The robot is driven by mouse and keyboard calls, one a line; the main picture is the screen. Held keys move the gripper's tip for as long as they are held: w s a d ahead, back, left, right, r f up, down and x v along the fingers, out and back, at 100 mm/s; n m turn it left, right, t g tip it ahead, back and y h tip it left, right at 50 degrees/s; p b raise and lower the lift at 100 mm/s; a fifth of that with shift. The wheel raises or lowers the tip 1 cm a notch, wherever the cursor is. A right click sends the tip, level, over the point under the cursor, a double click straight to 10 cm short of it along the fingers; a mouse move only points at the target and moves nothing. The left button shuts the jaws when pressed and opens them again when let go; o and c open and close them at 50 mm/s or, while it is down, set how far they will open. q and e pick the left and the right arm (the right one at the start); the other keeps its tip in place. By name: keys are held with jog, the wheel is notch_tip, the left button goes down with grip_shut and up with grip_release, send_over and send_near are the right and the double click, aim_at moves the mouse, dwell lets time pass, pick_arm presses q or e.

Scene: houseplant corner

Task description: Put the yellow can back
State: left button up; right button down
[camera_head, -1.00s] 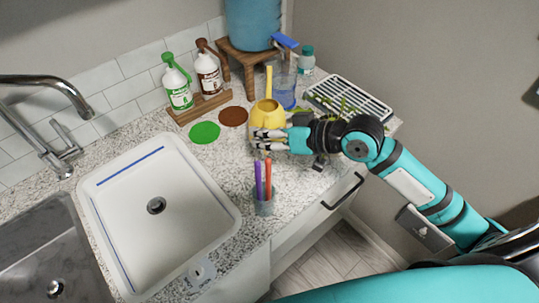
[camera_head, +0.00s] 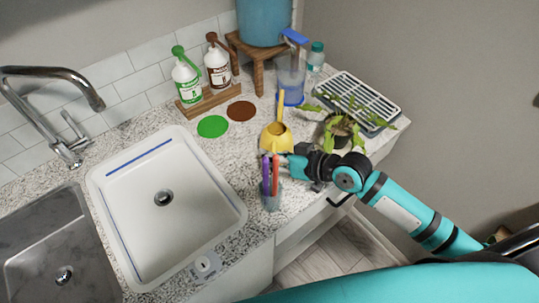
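The yellow can (camera_head: 276,138), a small watering can with a raised spout or handle, is near the middle of the counter. It looks upright. My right gripper (camera_head: 280,163) is at its near side, at the can's lower part, and appears shut on it. The fingertips are partly hidden behind the pens, so the grip itself is hard to see. I cannot tell whether the can touches the counter. My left gripper is not in view.
A cup of pens (camera_head: 272,198) stands close in front of my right gripper. A potted plant (camera_head: 341,128) and a slatted tray (camera_head: 372,112) are to the right. A clear jug (camera_head: 290,75) is behind. Green (camera_head: 212,126) and brown (camera_head: 241,111) discs lie bare beside the bottle rack (camera_head: 208,101).

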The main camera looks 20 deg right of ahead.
jog(key=c, duration=1.5)
grip_release()
jog(key=shift+b+v, duration=0.85)
jog(key=shift+v, duration=5.15)
